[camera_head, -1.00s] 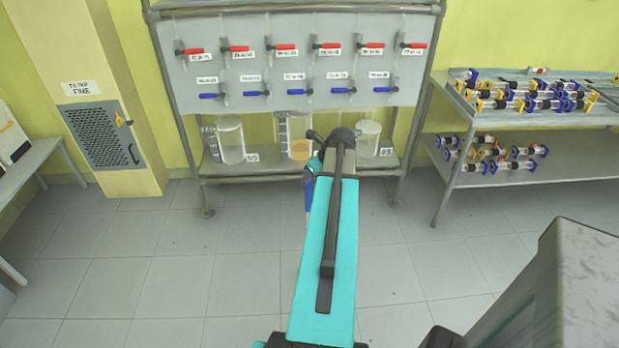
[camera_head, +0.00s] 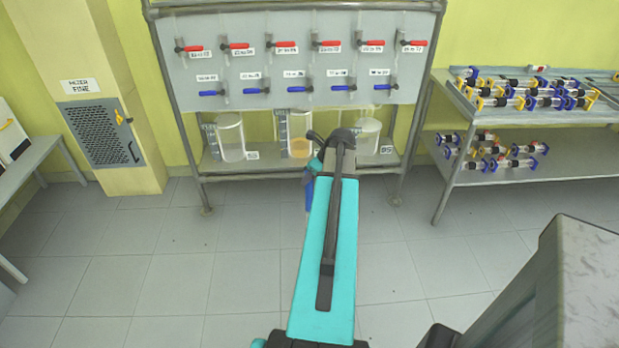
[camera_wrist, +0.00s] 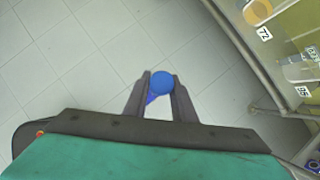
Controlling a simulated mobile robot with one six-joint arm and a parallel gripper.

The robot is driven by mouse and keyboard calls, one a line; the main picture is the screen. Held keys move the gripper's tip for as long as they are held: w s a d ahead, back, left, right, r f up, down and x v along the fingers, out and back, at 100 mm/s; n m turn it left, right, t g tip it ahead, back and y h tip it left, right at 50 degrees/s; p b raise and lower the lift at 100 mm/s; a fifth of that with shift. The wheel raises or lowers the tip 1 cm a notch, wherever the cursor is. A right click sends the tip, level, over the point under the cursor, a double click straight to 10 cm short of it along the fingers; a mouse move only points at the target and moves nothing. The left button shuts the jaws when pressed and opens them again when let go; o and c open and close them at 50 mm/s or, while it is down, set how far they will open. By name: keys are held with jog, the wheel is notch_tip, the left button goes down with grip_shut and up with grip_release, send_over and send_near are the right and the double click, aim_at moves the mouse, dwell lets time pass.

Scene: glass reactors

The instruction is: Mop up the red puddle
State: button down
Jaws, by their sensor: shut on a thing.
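In the wrist view my gripper (camera_wrist: 159,92) is shut on a blue thing with a round top (camera_wrist: 161,82), held between its two fingers above the tiled floor. What the blue thing is I cannot tell for sure; it may be a mop handle. In the head view a bit of blue (camera_head: 309,192) shows beside my arm, which hides most of it and the gripper. No red puddle shows in either view; part of the floor is hidden behind my arm.
A rack with red and blue valves on a grey panel (camera_head: 300,62) stands ahead, with glass vessels (camera_head: 230,137) on its lower shelf. A shelf table (camera_head: 540,115) with several small fittings is at the right. A grey block (camera_head: 560,290) is at the near right. The floor (camera_head: 180,260) is clear.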

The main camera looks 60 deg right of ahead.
jog(key=shift+r, duration=0.1)
jog(key=shift+s+d+r+p, duration=0.1)
jog(key=shift+s+d+p, duration=0.3)
jog(key=shift+s+d, duration=0.35)
jog(key=shift+s+d+p, duration=0.35)
jog(key=shift+s+d, duration=0.1)
jog(key=shift+s, duration=0.45)
jog(key=shift+p, duration=0.3)
jog(key=shift+w, duration=0.1)
jog(key=shift+w+a+p, duration=0.35)
jog(key=shift+w+a, duration=0.25)
jog(key=shift+w, duration=0.2)
jog(key=shift+w+a+p, duration=0.3)
jog(key=shift+w+a, duration=0.3)
jog(key=shift+w, duration=0.2)
jog(key=shift+r+p, duration=2.55)
jog(key=shift+r, duration=0.35)
